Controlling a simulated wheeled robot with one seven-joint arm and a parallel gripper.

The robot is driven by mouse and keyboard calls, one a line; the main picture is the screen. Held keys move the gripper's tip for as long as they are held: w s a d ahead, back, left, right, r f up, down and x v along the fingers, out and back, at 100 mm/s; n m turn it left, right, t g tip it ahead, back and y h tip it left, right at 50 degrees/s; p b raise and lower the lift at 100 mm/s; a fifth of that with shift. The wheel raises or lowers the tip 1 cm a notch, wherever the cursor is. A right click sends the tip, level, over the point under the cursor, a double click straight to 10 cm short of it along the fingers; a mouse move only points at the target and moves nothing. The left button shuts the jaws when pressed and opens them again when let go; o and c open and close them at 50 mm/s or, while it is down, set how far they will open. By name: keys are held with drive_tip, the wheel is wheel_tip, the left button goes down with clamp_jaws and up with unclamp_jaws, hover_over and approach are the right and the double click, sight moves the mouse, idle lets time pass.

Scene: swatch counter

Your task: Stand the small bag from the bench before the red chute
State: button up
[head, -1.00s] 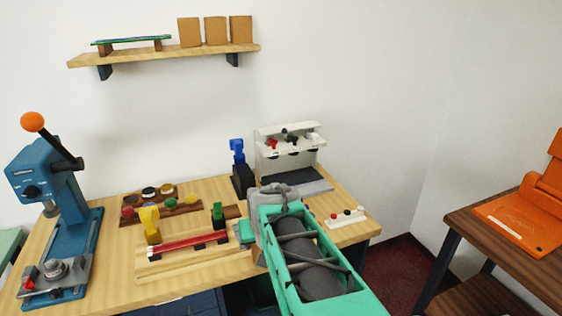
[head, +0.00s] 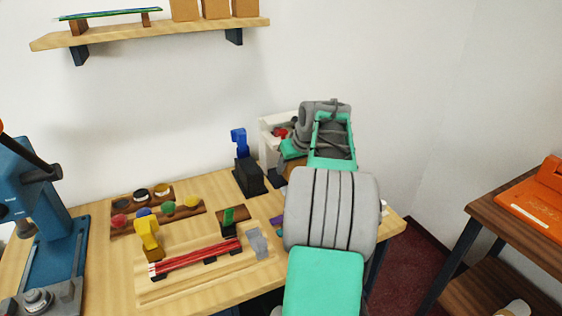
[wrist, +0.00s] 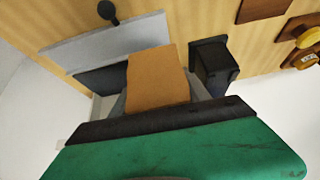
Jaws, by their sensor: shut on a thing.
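The small bag (wrist: 157,78), a plain brown block shape, sits at my gripper's jaws in the wrist view. A brown edge of it (head: 291,166) shows below the green gripper in the head view. My gripper (head: 291,156) is shut on the bag, in front of the white dispenser (head: 268,148). The red chute (head: 281,133) shows just above the gripper at the dispenser's left part. My arm hides the rest of the dispenser. I cannot tell whether the bag touches the surface below it.
A blue tool on a black stand (head: 249,178) is close on the left; the stand also shows in the wrist view (wrist: 213,65). A wooden tray with red rods (head: 195,257) and a rack of coloured pots (head: 157,212) lie further left. A wall stands behind.

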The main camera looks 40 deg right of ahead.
drive_tip(key=shift+w+d, duration=0.15)
drive_tip(key=shift+d, duration=0.1)
drive_tip(key=shift+a+f, duration=0.1)
drive_tip(key=shift+f, duration=0.05)
drive_tip(key=f+b, duration=0.3)
drive_tip(key=f, duration=0.1)
drive_tip(key=shift+s+d+b, duration=0.2)
drive_tip(key=shift+b, duration=0.2)
drive_tip(key=shift+f+b, duration=0.35)
drive_tip(key=shift+f, duration=0.1)
drive_tip(key=shift+s+f+b, duration=0.1)
drive_tip(key=shift+f+b, duration=0.2)
drive_tip(key=shift+f, duration=0.25)
idle(0.7)
drive_tip(key=o, duration=1.4)
drive_tip(key=shift+c, duration=0.2)
